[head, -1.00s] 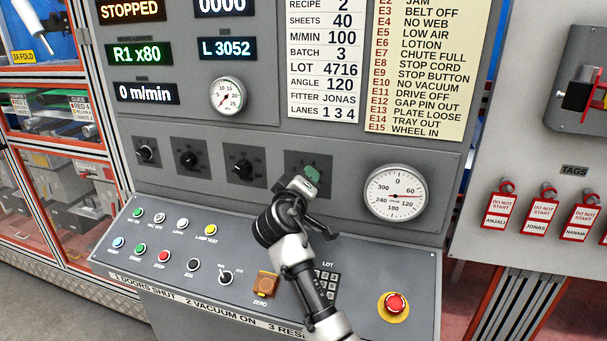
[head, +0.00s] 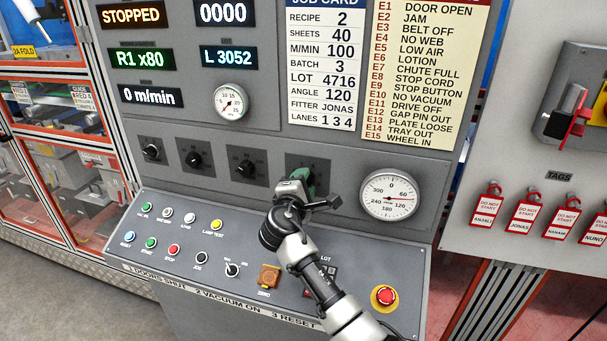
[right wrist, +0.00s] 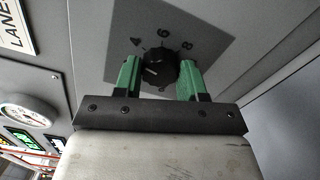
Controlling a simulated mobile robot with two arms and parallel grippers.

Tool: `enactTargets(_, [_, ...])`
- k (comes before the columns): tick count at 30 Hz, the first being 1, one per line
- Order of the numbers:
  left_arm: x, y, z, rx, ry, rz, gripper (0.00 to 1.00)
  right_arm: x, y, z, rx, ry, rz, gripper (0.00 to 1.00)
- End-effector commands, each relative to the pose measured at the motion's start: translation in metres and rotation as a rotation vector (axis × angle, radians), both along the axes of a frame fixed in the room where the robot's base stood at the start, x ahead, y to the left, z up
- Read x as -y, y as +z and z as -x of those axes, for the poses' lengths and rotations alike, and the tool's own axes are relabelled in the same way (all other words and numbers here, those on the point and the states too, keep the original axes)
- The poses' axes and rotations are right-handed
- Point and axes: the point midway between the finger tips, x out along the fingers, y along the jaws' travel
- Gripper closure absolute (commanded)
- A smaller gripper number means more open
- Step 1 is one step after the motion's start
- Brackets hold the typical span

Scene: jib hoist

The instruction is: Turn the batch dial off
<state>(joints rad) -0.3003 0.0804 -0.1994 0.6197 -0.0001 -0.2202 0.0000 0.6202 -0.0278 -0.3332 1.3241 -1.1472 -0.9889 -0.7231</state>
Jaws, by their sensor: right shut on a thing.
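The dial at my right gripper is a black knob (right wrist: 162,73) on a dark square plate with the figures 4, 6 and 8 showing in the right wrist view. A white mark shows on the knob's left side in that view. My right gripper (right wrist: 158,76) is shut on this knob, one green finger on each side. In the head view the gripper (head: 306,184) covers the knob, and only part of its plate (head: 318,169) shows, fourth in the row. Its name label cannot be read. My left gripper is not in view.
Three similar dials (head: 194,159) sit left of the gripped one, and a round gauge (head: 389,194) is close on its right. Below, a sloping desk carries buttons, a toggle (head: 232,269), a keypad and a red stop button (head: 385,296). Red tags hang at right.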

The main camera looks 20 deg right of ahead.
Motion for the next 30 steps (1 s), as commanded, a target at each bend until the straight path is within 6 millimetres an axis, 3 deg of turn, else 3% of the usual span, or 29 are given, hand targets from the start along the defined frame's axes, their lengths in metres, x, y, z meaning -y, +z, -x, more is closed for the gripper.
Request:
enactTargets(1, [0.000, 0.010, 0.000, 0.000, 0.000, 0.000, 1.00, 0.002, 0.007, 0.000, -0.022, -0.003, 0.040, 0.83])
enactTargets(18, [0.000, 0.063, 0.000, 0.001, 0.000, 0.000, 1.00, 0.002, 0.010, -0.001, -0.323, -0.005, 0.488, 0.83])
enactTargets(30, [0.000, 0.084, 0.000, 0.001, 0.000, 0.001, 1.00, 0.001, 0.008, -0.002, -0.532, -0.005, 0.803, 0.83])
